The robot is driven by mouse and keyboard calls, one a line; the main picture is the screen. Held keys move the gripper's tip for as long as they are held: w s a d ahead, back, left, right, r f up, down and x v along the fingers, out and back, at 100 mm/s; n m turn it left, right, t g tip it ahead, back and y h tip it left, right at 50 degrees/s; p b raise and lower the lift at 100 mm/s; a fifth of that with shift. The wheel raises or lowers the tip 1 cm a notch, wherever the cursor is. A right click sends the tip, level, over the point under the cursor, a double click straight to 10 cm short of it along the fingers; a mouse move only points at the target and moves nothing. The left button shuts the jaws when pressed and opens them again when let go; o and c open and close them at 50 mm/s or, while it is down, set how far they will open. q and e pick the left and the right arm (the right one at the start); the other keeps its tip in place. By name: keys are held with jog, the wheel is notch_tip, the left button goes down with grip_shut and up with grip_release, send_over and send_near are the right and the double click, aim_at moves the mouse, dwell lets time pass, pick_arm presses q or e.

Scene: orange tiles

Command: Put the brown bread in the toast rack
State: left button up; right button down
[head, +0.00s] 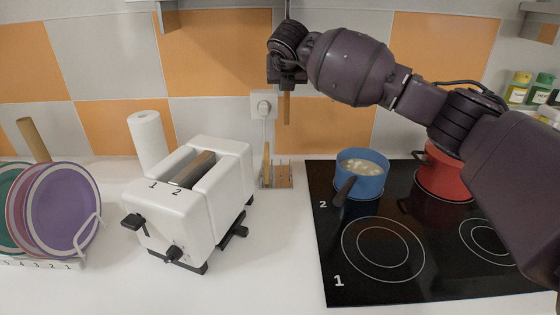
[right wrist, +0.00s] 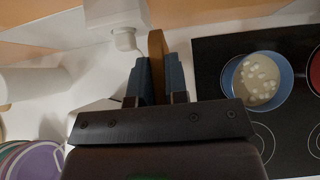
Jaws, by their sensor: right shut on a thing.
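My right gripper (head: 286,82) is shut on a slice of brown bread (head: 286,108), which hangs upright and edge-on, high above the counter by the tiled wall. In the right wrist view the slice (right wrist: 156,52) shows between the two fingers (right wrist: 158,80). The small wooden toast rack (head: 283,184) stands on the counter below the held slice, between toaster and hob. An upright brown slice (head: 266,162) shows at its left side. The white toaster (head: 200,205) has another brown slice (head: 196,168) in its top. My left gripper is not in view.
A wall socket with plug (head: 263,106) is behind the rack. The black hob (head: 385,270) carries a blue pot (head: 362,182) and a red pot (head: 446,180). A paper roll (head: 147,142) and a plate rack with plates (head: 66,210) stand left. The front counter is clear.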

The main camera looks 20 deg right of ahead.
notch_tip(320, 180, down, 19)
jog(key=shift+b, duration=0.45)
jog(key=shift+s+f, duration=0.1)
jog(key=shift+f, duration=0.15)
jog(key=c, duration=1.1)
grip_release()
